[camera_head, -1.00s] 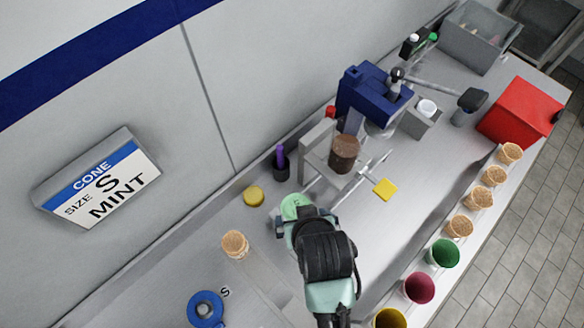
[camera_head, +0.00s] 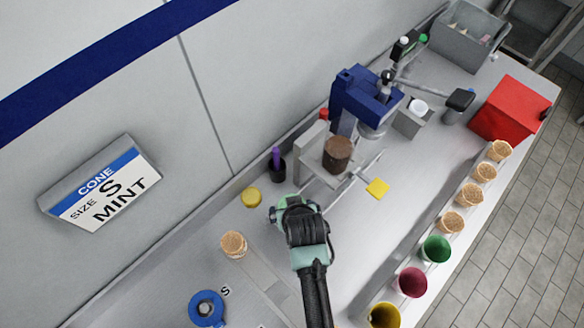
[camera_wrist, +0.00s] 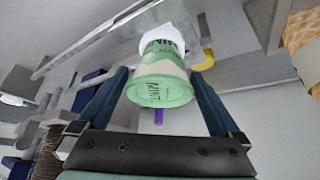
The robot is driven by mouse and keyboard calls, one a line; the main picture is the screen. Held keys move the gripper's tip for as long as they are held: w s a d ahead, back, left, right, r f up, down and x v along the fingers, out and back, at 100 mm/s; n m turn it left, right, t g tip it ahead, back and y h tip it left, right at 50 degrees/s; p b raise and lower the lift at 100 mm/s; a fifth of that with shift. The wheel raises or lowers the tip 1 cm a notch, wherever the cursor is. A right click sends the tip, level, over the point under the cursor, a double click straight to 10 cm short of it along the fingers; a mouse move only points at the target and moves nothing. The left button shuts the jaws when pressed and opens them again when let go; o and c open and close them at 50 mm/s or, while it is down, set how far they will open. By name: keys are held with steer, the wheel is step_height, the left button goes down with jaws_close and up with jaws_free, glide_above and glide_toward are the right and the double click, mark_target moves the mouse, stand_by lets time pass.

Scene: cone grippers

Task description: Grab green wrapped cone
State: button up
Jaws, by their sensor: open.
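The green wrapped cone (camera_head: 436,249) stands upright in the row along the table's right edge, with its open end facing up. It is well to the right of my gripper (camera_head: 288,207) and apart from it. My gripper is open at the left-middle of the table. In the wrist view, a pale green tub (camera_wrist: 160,85) with lettering shows between the two spread fingers of my gripper (camera_wrist: 160,78), with gaps at both sides. In the head view my gripper mostly hides that tub.
A maroon cone (camera_head: 412,282) and a yellow cone (camera_head: 384,315) stand in front of the green one, with plain wafer cones (camera_head: 452,223) behind. A blue machine (camera_head: 362,100), brown tub (camera_head: 337,155) and red box (camera_head: 508,108) stand farther back. The table between my gripper and the row looks clear.

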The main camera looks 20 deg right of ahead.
steer(key=shift+x, duration=1.2)
steer(key=c, duration=0.7)
steer(key=shift+r, duration=0.1)
